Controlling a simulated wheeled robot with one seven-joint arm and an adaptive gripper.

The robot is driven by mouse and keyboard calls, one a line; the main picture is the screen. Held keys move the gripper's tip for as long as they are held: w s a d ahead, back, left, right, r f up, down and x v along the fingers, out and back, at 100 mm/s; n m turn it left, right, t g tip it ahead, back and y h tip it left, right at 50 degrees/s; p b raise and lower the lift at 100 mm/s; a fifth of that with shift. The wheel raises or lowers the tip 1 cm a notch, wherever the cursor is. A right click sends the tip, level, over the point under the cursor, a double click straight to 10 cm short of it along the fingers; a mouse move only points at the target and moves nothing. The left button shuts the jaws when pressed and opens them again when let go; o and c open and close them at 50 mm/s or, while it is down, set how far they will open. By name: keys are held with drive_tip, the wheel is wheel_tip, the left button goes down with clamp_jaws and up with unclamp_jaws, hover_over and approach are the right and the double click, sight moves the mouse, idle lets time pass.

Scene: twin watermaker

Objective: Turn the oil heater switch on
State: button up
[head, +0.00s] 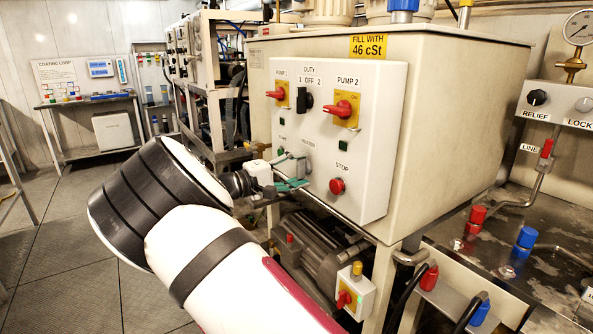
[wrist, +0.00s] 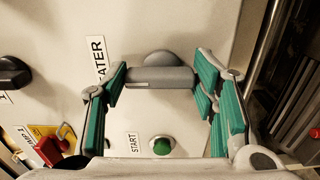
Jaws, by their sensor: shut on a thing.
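The heater switch, a grey bar-shaped handle (wrist: 158,80) with a rounded hub, sits on the pale control panel (head: 372,150). Its bar lies across the wrist view, beside a label of which "ATER" can be read. My gripper (wrist: 162,74) has its green-padded fingers at the two ends of the bar and is shut on it. In the head view my gripper (head: 291,174) is at the lower left of the panel, and the switch is hard to make out behind the fingers. I cannot tell which position the switch marks.
A green start button (wrist: 162,146) is close to my gripper. A red stop button (head: 337,186), a black duty knob (head: 305,99) and red pump handles (head: 341,108) share the panel. A motor (head: 315,250) lies below. Floor at left (head: 60,250) is open.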

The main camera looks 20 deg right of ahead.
drive_tip(key=o, duration=1.2)
drive_tip(key=shift+c, duration=0.2)
drive_tip(key=v, duration=1.2)
